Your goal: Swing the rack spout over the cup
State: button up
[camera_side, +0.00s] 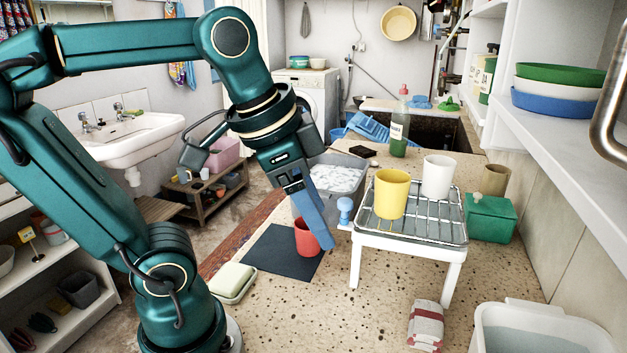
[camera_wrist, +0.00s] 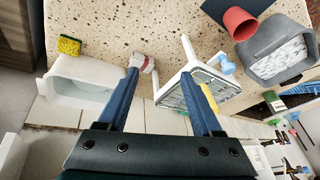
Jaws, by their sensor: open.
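The rack (camera_side: 365,228) is a wire tray on white legs, with a yellow cup (camera_side: 391,195) and a white cup (camera_side: 437,178) on it. A blue knob (camera_side: 345,208) stands at its left corner on what looks like the short pale spout (camera_side: 346,226); the knob also shows in the wrist view (camera_wrist: 226,65). The red cup (camera_side: 302,240) stands on a dark mat (camera_side: 268,254), left of the spout and apart from it. My gripper (camera_side: 329,241) is open and empty, in front of the cup in the side view; its blue fingers frame the rack's edge in the wrist view (camera_wrist: 160,73).
A grey tub with suds (camera_side: 338,176) is behind the cup. A soap dish (camera_side: 233,282) lies left of the mat, a folded cloth (camera_side: 426,325) and white basin (camera_side: 540,325) in front right. A green box (camera_side: 491,219) stands right of the rack. The speckled counter between is clear.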

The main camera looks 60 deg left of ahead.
jog(key=w+a+r+m+g, duration=0.1)
jog(key=w+a+r+m, duration=0.1)
jog(key=w+a+r, duration=0.3)
jog(key=n+g, duration=0.1)
jog(key=g, duration=0.3)
send_over(345, 200)
notch_tip(345, 200, down, 8)
jog(key=shift+w+d+f, duration=0.1)
jog(key=shift+d, duration=0.05)
jog(key=shift+a+f, duration=0.2)
jog(key=shift+f, duration=2.55)
grip_shut()
